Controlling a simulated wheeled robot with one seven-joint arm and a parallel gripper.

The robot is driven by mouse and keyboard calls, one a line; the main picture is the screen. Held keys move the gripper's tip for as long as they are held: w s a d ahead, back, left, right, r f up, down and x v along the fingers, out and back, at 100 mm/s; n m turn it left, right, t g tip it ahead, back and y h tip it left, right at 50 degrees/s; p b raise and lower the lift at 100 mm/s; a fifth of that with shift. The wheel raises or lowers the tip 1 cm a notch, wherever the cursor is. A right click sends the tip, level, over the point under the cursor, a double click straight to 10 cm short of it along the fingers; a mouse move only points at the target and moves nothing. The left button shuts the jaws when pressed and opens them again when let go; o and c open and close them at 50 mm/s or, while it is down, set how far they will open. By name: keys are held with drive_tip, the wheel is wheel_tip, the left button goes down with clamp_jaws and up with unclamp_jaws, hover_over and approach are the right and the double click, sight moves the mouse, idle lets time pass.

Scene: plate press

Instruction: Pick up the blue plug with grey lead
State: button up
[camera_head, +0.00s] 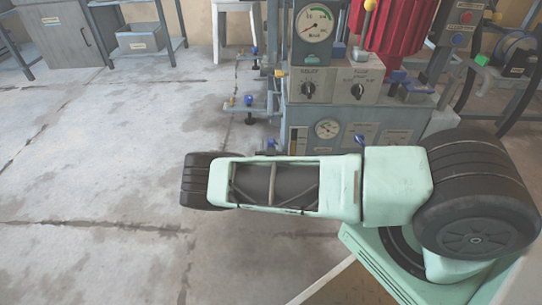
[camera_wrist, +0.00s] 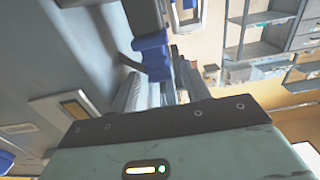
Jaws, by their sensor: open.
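A blue piece (camera_wrist: 152,55) made of two blocks shows just beyond my gripper (camera_wrist: 165,78) in the wrist view. It may be the blue plug, but I cannot make out a grey lead on it. My gripper is open, and its grey fingers reach up toward the blue piece. I cannot tell whether they touch it. In the head view my gripper is hidden. Small blue parts show there on the grey machine: one (camera_head: 360,140) at the lower front and one (camera_head: 248,101) on the side bracket. I cannot tell which is the plug.
The grey machine (camera_head: 365,85) with a dial gauge (camera_head: 314,23) and a red ribbed cylinder (camera_head: 385,28) stands behind my arm. A grey cabinet (camera_head: 68,38) and a shelf (camera_head: 148,42) stand at the back left. The concrete floor at the left is clear.

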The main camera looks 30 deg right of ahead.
drive_tip(key=shift+b+x, duration=0.3)
drive_tip(key=shift+x, duration=0.9)
clamp_jaws()
drive_tip(key=shift+r, duration=0.1)
